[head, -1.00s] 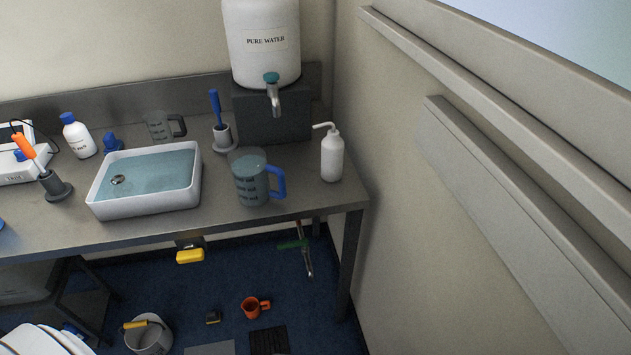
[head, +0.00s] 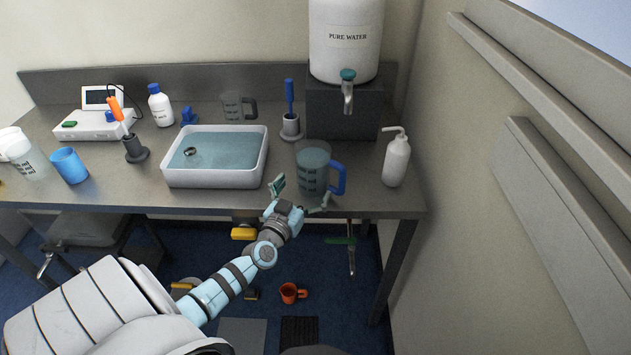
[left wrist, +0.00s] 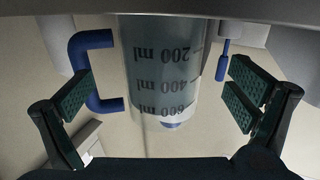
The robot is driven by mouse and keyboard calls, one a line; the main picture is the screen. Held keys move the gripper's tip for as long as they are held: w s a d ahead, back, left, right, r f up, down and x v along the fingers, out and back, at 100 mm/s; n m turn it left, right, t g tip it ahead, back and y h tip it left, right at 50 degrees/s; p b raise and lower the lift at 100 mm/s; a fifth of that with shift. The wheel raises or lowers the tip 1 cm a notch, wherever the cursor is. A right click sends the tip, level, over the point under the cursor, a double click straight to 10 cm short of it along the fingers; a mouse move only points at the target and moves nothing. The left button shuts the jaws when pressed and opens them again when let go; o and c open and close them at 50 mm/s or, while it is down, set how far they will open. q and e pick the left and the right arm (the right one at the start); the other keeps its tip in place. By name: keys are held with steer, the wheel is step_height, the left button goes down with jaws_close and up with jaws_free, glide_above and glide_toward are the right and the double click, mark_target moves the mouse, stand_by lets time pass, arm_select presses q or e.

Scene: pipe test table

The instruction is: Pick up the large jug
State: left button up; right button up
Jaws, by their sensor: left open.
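The large jug (head: 312,170) is clear grey with dark volume marks and a blue handle on its right. It stands upright on the bench near the front edge, below the water tap. My left gripper (head: 299,195) is open at the jug's near side, with one finger left of the jug and the other near its lower right. In the left wrist view the jug (left wrist: 163,75) appears inverted between the open fingers (left wrist: 160,96), with gaps on both sides; the blue handle is beside the left finger. I cannot see contact. My right gripper is not in view.
A white basin of water (head: 215,180) stands left of the jug, and a white wash bottle (head: 396,160) stands right. An orange mug (head: 289,293) is on the floor.

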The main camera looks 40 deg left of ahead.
arm_select(q)
steer(key=b+x, duration=0.2)
steer(key=x, duration=0.3)
steer(key=shift+w+a+f, duration=0.15)
steer(key=shift+f, duration=0.05)
steer(key=shift+w+r, duration=0.1)
steer(key=shift+w, duration=0.1)
steer(key=shift+r, duration=0.1)
steer(key=c, duration=1.4)
